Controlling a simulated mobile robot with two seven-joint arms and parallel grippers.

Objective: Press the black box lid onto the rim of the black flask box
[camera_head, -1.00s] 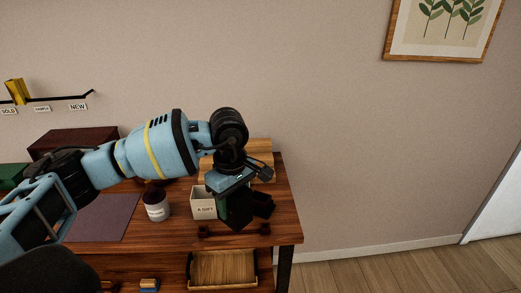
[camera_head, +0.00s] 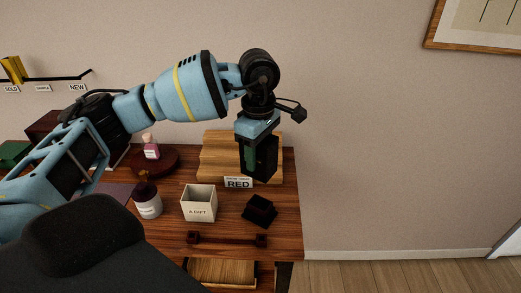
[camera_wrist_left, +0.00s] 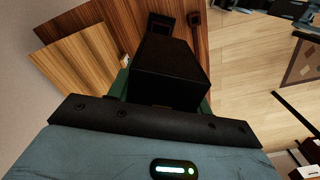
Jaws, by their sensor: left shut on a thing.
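My left gripper (camera_head: 258,155) is shut on a black, box-shaped piece, which I take for the black box lid (camera_wrist_left: 170,70). In the head view it hangs above the right part of the table; in the left wrist view it fills the space between the green-edged fingers. The black flask box (camera_head: 260,210) stands on the table below the held piece, apart from it. A dark, square, open shape that looks like this box shows past the held piece in the left wrist view (camera_wrist_left: 158,24). My right gripper is not in view.
A white "A GIFT" box (camera_head: 199,203) stands left of the flask box, with a labelled white jar (camera_head: 148,201) beyond. A wooden stepped stand (camera_head: 218,155) with a "RED" sign (camera_head: 238,183) is behind. The table's right edge is close.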

